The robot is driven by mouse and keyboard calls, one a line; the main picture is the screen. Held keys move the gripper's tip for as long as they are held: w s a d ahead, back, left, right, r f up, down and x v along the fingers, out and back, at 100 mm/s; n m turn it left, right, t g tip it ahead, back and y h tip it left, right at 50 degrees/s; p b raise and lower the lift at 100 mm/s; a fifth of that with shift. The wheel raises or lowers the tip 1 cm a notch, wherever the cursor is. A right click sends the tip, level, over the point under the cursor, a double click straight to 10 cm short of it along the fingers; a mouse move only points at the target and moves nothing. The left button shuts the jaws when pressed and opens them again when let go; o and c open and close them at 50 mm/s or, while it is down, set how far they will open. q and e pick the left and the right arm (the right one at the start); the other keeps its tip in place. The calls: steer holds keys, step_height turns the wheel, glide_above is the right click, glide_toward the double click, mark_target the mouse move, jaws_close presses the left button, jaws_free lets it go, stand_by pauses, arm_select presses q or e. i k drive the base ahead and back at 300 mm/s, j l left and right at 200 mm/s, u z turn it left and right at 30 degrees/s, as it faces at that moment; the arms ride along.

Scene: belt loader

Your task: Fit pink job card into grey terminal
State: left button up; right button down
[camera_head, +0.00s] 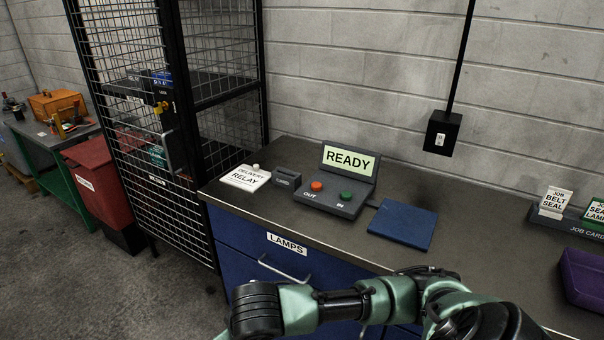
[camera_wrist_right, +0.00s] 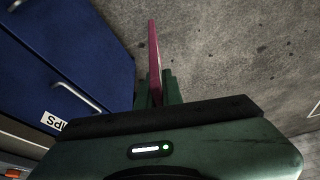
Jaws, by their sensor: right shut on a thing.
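The pink job card (camera_wrist_right: 154,55) shows nearly edge-on in the right wrist view, its face hidden from me. My right gripper (camera_wrist_right: 157,92) is shut on it and holds it over the concrete floor, beside the blue drawers. The grey terminal (camera_head: 335,194) stands on the bench in the head view, with a tilted screen reading READY, a red OUT button and a green IN button. A small dark grey block (camera_head: 286,178) stands just left of it; its label is too small to read. The right gripper and card do not show in the head view. My left gripper is in neither view.
A DELIVERY RELAY card (camera_head: 246,178) lies left of the terminal, a blue plate (camera_head: 402,225) right of it. The job card rack (camera_head: 570,224) and a purple tray (camera_head: 585,277) are farther right. Blue drawers (camera_head: 262,268) front the bench; a mesh cage (camera_head: 130,110) stands left.

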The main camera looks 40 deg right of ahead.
mark_target(342, 167)
steer(key=i+j+z, duration=0.15)
steer(key=i+z, duration=0.3)
steer(key=i+j+z, duration=0.2)
steer(key=z, duration=0.25)
steer(key=i+j+z, duration=0.25)
steer(key=j+z, duration=0.2)
steer(key=i+j+z, duration=0.15)
steer(key=j+z, duration=0.3)
